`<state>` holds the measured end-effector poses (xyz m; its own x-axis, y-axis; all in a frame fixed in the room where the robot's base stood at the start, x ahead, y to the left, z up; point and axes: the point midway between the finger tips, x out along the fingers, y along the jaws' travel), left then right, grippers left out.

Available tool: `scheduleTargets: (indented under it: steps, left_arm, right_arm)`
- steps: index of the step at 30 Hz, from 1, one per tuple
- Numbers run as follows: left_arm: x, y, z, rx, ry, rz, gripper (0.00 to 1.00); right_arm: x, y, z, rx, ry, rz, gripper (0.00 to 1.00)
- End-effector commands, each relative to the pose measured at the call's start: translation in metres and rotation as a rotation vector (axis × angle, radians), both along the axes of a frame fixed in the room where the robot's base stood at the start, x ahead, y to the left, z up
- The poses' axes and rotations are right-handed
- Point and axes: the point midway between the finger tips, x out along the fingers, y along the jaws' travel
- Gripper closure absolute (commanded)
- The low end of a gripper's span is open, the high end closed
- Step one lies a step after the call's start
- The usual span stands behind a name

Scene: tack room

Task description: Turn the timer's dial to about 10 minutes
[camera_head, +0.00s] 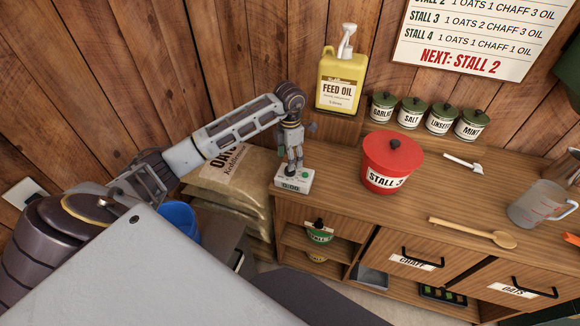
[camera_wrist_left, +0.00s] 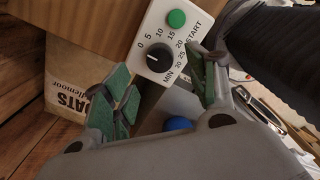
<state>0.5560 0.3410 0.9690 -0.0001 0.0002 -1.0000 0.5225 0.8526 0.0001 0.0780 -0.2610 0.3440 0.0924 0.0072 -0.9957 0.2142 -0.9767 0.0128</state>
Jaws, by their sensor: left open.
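A pale mark on the dial seems to point toward the low end of the scale. My left gripper (camera_head: 293,168) is right above the timer. In the wrist view its open green-padded fingers (camera_wrist_left: 163,80) appear on either side of the dial; contact cannot be told. My right gripper is out of view.
A red STALL 3 tub (camera_head: 388,165) stands right of the timer, with a yellow feed oil jug (camera_head: 340,82) behind. A wooden spoon (camera_head: 470,232), a white scoop (camera_head: 462,162) and a clear jug (camera_head: 537,204) are farther right. An oats sack (camera_head: 232,190) is left of the counter.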

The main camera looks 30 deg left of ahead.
Motion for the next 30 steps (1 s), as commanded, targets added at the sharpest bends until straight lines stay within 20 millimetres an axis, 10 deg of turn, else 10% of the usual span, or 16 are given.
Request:
scheduleTargets:
  steps: [12,25,30]
  left_arm:
    - [0.000,0.000,-0.046,0.000,0.001,0.001,0.42]
    - [0.000,0.000,-0.053,0.001,0.001,0.000,0.42]
    - [0.000,0.000,-0.053,0.001,0.001,0.000,0.62]
  right_arm:
    - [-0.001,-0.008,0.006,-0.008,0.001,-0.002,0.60]
    - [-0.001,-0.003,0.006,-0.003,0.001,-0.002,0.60]
    - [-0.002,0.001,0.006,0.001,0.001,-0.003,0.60]
